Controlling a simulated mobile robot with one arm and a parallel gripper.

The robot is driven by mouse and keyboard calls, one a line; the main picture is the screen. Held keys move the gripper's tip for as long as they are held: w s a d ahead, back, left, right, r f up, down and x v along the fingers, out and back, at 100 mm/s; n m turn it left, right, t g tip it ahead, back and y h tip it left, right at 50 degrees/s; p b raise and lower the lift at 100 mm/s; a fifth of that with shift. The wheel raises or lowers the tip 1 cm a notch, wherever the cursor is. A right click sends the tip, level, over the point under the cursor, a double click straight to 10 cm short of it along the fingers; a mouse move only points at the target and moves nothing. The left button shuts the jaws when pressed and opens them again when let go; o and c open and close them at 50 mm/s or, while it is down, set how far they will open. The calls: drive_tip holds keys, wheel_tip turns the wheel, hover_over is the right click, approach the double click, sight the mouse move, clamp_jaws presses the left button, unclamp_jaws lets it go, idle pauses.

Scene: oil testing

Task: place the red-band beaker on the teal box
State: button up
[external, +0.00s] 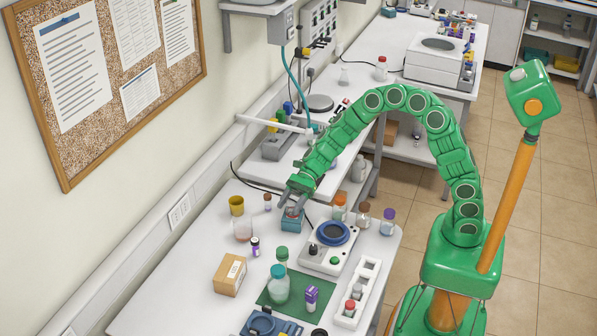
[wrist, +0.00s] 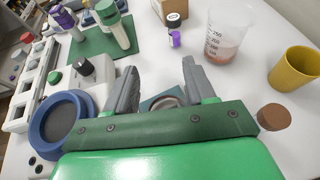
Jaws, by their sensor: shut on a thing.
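The teal box (external: 291,224) sits on the near bench, left of the hotplate with a blue round top. Part of its top also shows between my fingers in the wrist view (wrist: 148,103). My gripper (external: 290,207) is directly above the box, pointing down. In the wrist view my gripper (wrist: 158,75) has its two grey fingers spaced apart around the red-band beaker, whose round rim (wrist: 168,101) shows low between them. The beaker's lower part is hidden, and I cannot tell whether it touches the box.
The hotplate (external: 326,248) stands close on the right. A yellow cup (external: 236,206), a clear beaker with pinkish liquid (external: 243,230) and a small dark vial (external: 255,247) stand to the left. A cardboard box (external: 230,275) and green mat (external: 266,297) lie nearer the front.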

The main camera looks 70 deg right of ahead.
drive_tip(key=o, duration=1.1)
drive_tip(key=shift+r, duration=0.1)
drive_tip(key=shift+d+r, duration=0.1)
drive_tip(key=shift+d, duration=0.05)
drive_tip(key=v, duration=1.1)
drive_tip(key=shift+d+r, duration=0.2)
drive_tip(key=shift+d, duration=0.1)
